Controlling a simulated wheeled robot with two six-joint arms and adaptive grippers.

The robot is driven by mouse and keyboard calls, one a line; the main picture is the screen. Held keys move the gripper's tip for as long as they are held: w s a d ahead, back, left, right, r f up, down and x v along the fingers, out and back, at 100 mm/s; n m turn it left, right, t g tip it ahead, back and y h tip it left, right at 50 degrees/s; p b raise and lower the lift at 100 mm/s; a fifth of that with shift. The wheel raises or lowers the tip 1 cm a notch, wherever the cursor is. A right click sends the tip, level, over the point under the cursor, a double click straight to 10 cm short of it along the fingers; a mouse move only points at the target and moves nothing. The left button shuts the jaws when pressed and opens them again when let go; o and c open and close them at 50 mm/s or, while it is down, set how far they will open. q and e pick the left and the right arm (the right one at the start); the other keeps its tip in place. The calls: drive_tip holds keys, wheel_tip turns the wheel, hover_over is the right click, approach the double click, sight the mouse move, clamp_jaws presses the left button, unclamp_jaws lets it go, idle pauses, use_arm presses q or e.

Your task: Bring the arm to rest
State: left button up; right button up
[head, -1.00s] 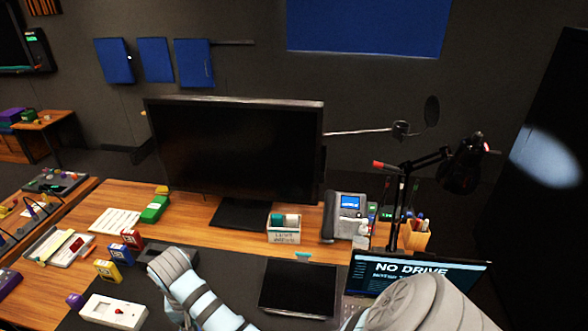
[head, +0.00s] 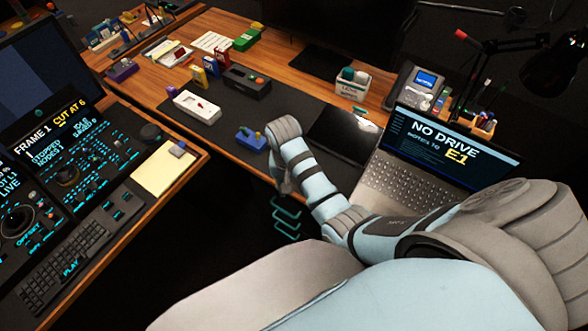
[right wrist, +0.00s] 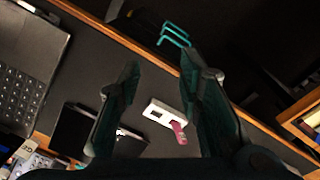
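My right arm reaches in from the lower right in the head view. Its wrist is above the desk's front edge, left of the laptop (head: 400,190). My right gripper (right wrist: 160,62) shows in the right wrist view with its two dark fingers apart and nothing held between them. Beyond the fingers, a small white block with a pink part (right wrist: 165,114) lies on the dark mat and is not gripped. The control panel with trackball (head: 18,222) is at the left in the head view. My left gripper is out of view.
Teal hooks (head: 287,217) hang below the desk edge near my right wrist. A blue switch box (head: 250,138) and a white box (head: 195,107) sit on the mat left of the wrist. A black tablet (head: 340,136) lies beyond it. A dark gap separates the two desks.

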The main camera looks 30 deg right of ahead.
idle(0.4)
drive_tip(key=s+d+f+n+b, duration=0.1)
drive_tip(key=s+f+n+b, duration=0.1)
drive_tip(key=s+f, duration=0.65)
drive_tip(key=s+d+f+n+b, duration=0.1)
drive_tip(key=s+f, duration=0.3)
drive_tip(key=f, duration=0.9)
drive_tip(key=s+d+f+n, duration=0.1)
drive_tip(key=s+f, duration=0.2)
drive_tip(key=s, duration=0.4)
drive_tip(key=s+d+f+n+t+b, duration=0.1)
drive_tip(key=s+f, duration=0.3)
drive_tip(key=s, duration=0.4)
drive_tip(key=s+d+f+n+b, duration=0.1)
drive_tip(key=s+f, duration=0.3)
drive_tip(key=s, duration=0.4)
drive_tip(key=shift+d+f+n, duration=0.25)
drive_tip(key=shift+d+n, duration=0.05)
drive_tip(key=shift+d, duration=0.1)
